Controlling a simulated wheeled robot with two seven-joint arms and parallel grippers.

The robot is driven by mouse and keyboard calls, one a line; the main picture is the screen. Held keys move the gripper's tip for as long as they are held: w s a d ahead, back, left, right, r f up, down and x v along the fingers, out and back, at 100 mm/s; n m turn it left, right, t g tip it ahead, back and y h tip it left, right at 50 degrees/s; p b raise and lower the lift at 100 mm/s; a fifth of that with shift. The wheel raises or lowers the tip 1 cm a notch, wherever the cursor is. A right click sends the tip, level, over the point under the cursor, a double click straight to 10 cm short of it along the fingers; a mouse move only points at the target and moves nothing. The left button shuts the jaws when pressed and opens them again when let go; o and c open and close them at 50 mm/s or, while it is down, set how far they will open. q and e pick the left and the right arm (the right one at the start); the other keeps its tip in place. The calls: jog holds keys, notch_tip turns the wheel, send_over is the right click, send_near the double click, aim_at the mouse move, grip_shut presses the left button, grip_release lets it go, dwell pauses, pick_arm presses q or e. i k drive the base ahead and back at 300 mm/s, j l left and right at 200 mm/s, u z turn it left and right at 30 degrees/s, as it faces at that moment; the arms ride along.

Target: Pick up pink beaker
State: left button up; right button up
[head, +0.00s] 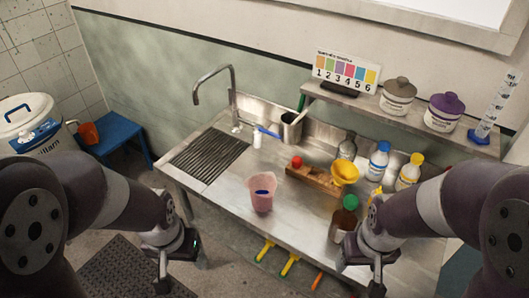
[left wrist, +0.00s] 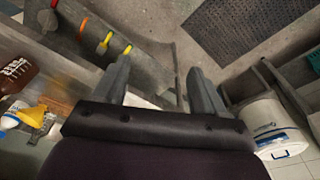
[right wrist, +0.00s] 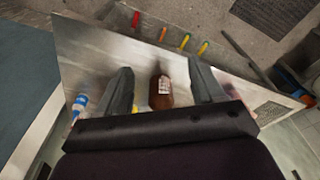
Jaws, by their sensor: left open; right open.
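The pink beaker (head: 261,191) stands upright on the metal bench near its front edge, with something dark blue showing at its middle. My left gripper (head: 176,262) is open and empty, left of the beaker and in front of the bench. In the left wrist view my left gripper (left wrist: 157,88) points at the floor and bench front; the beaker is not clear there. My right gripper (head: 364,270) is open at the bench's front right, beside a brown bottle (head: 344,217). The bottle also shows between the fingers of my right gripper (right wrist: 163,82) in the right wrist view.
A wooden block (head: 312,181) with a red ball and a yellow funnel (head: 345,173) stands behind the beaker. White bottles (head: 379,160) stand at the right. A drain grid (head: 207,156) and tap (head: 233,95) are at left. Coloured handles (head: 289,265) stick out from the bench front.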

aim_at(262, 187)
jog(key=i+j+z, duration=0.45)
jog(key=j, duration=0.15)
jog(key=i+j+z, duration=0.2)
jog(key=j, duration=0.2)
jog(key=i+j+z, duration=0.25)
jog(key=k+j, duration=0.1)
